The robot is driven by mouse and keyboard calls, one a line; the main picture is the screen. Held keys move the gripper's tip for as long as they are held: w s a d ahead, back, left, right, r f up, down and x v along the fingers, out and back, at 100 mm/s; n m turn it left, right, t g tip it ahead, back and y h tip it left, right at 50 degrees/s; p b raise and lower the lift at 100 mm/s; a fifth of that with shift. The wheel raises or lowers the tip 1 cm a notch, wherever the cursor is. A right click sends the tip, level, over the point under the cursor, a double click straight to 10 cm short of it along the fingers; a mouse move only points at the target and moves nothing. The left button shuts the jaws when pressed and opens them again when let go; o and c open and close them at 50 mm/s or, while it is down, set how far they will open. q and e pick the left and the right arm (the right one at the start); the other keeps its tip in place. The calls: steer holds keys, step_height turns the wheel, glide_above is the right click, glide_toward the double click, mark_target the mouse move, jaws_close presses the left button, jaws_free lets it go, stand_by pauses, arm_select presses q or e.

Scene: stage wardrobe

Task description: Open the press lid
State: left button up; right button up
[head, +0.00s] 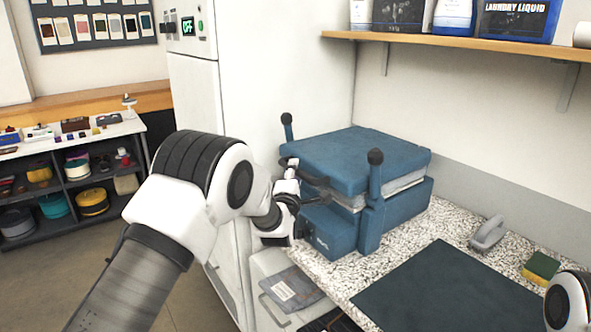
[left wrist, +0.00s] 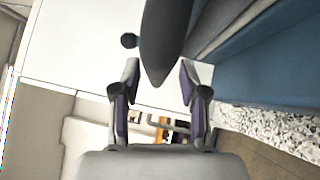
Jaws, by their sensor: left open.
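The blue press (head: 405,210) stands on the speckled counter. Its blue lid (head: 355,150) lies roughly level above a pale grey layer (head: 405,182). A dark handle (head: 316,180) juts from the lid's front left side. My left gripper (head: 303,182) is at this handle, partly hidden by its own wrist. In the left wrist view the open fingers (left wrist: 159,80) stand on either side of the dark handle's tip (left wrist: 164,40), with a visible gap on both sides. My right gripper is out of view; only a white part of my right arm shows at the lower right.
Upright posts with black knobs (head: 375,157) flank the press. A dark mat (head: 447,292), a grey handled object (head: 488,233) and a sponge (head: 541,266) lie on the counter (head: 450,228). A shelf (head: 450,42) with bottles hangs above. A tall white cabinet (head: 262,75) stands behind my left arm.

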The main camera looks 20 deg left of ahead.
arm_select(q)
steer(key=shift+w+r, duration=0.25)
steer(key=shift+w, duration=0.3)
steer(key=shift+f, duration=0.1)
jaws_close()
